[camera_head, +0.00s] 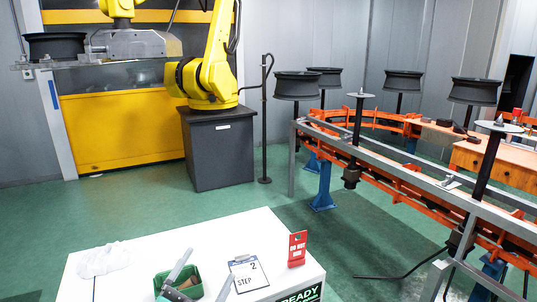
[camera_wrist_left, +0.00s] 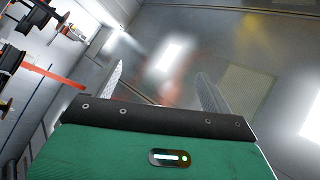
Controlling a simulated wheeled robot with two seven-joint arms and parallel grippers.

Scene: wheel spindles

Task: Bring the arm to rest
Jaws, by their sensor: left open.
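My left gripper (camera_head: 209,265) shows at the bottom of the head view, with two grey fingers apart and pointing up the picture. Its palm and arm are cut off by the lower edge. In the left wrist view the gripper (camera_wrist_left: 159,68) has its two fingers spread, with only the blurred wall and ceiling between them. It holds nothing. My right gripper is not in view.
A white table (camera_head: 140,262) carries a green bin (camera_head: 190,273), a clipboard (camera_head: 247,274), a red sign (camera_head: 297,248) and a white cloth (camera_head: 103,259). Beyond stand a yellow robot arm (camera_head: 208,75) and an orange rail line (camera_head: 400,185) with several black wheels (camera_head: 297,87).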

